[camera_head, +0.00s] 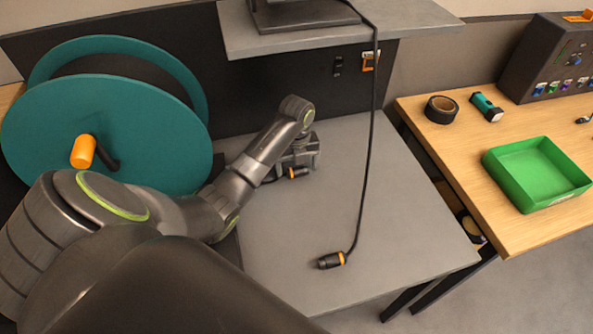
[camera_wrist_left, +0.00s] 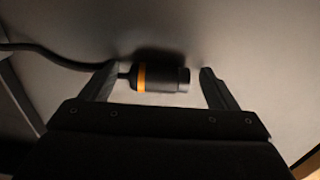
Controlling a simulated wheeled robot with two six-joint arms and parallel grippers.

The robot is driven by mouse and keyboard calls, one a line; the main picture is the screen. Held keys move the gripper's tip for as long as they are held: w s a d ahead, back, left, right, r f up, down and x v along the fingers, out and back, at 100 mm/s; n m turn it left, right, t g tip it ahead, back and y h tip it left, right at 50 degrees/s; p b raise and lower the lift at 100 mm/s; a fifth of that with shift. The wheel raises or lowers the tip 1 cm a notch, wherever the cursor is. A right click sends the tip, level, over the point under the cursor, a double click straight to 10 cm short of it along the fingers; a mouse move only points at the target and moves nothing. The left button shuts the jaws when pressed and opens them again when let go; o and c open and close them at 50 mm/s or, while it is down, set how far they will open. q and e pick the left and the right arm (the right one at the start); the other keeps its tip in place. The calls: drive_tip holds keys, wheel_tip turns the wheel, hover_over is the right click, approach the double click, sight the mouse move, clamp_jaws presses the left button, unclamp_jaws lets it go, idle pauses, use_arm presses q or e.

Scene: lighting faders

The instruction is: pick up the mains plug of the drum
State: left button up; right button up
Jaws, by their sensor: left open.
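A black plug with an orange band (camera_head: 298,173) lies on the grey table (camera_head: 300,225), partly hidden by my left gripper (camera_head: 299,160). In the left wrist view the plug (camera_wrist_left: 163,78) lies crosswise between the two fingers of my left gripper (camera_wrist_left: 158,85), which is open. The plug's long side runs from finger to finger, and its cable leaves to the left past the left finger. Whether the fingers touch it I cannot tell. The teal cable drum (camera_head: 100,140) stands at the left; the cable's path to it is hidden. My right gripper is not in view.
A second black plug with an orange band (camera_head: 330,260) lies near the table's front, on a cable (camera_head: 369,150) hanging from the shelf (camera_head: 340,35). A wooden table (camera_head: 490,215) at right holds a green tray (camera_head: 535,175), black tape roll (camera_head: 442,109) and control box (camera_head: 545,60).

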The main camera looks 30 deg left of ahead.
use_arm(q)
drive_tip(key=shift+f, duration=0.15)
drive_tip(key=c, duration=1.1)
wheel_tip(320, 180, up, 5)
drive_tip(key=shift+w+r, duration=0.1)
drive_tip(key=shift+r, duration=0.1)
wheel_tip(320, 180, up, 4)
drive_tip(key=shift+f+p, duration=0.25)
drive_tip(key=shift+p, duration=0.8)
drive_tip(key=shift+r+p, duration=0.6)
drive_tip(key=shift+p, duration=0.05)
